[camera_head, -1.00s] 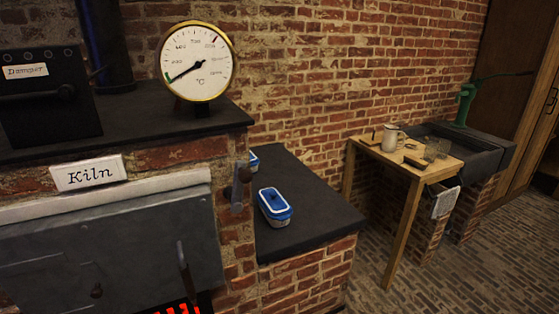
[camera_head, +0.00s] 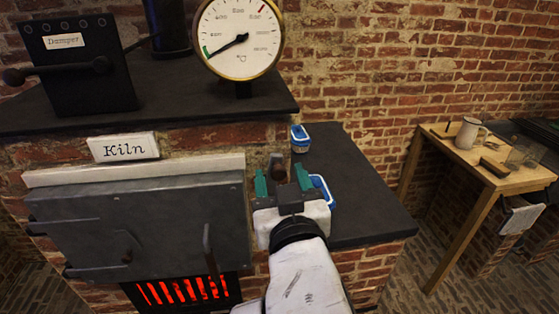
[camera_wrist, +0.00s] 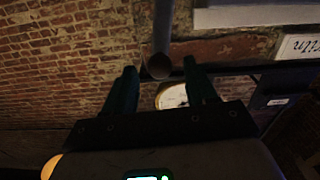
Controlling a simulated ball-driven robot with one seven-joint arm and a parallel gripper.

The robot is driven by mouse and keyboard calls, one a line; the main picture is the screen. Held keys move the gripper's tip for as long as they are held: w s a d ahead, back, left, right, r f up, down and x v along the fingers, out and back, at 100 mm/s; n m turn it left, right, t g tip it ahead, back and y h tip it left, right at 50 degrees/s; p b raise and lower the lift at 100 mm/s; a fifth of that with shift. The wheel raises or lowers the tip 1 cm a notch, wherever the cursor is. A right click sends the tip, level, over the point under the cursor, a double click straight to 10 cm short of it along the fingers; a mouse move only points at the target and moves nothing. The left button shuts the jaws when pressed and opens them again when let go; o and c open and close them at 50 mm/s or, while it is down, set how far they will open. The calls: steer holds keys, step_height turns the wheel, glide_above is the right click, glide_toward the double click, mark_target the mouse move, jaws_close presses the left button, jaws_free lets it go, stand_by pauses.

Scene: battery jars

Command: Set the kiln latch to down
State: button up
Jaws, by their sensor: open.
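The kiln latch (camera_head: 277,163) is on the brick pillar right of the grey kiln door (camera_head: 150,225). Its dark brown knob shows just beyond my gripper, and the rest of the latch is hidden behind the gripper. My gripper (camera_head: 280,177) is open, its two green fingers either side of the knob in the head view. In the wrist view, a rounded grey-brown rod, seemingly the latch handle (camera_wrist: 160,45), reaches in between the open fingers (camera_wrist: 160,85). I cannot tell whether they touch it. The kiln sign (camera_head: 124,147) is above the door.
A round temperature gauge (camera_head: 238,42) and the black damper box (camera_head: 78,68) stand on the kiln top. Blue-lidded containers, one (camera_head: 300,138) in clear view, sit on the dark ledge (camera_head: 355,190) at right. A red glowing grate (camera_head: 180,290) is below the door.

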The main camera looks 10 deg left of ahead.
steer(key=shift+p+x, duration=0.3)
steer(key=shift+x, duration=1.7)
jaws_close()
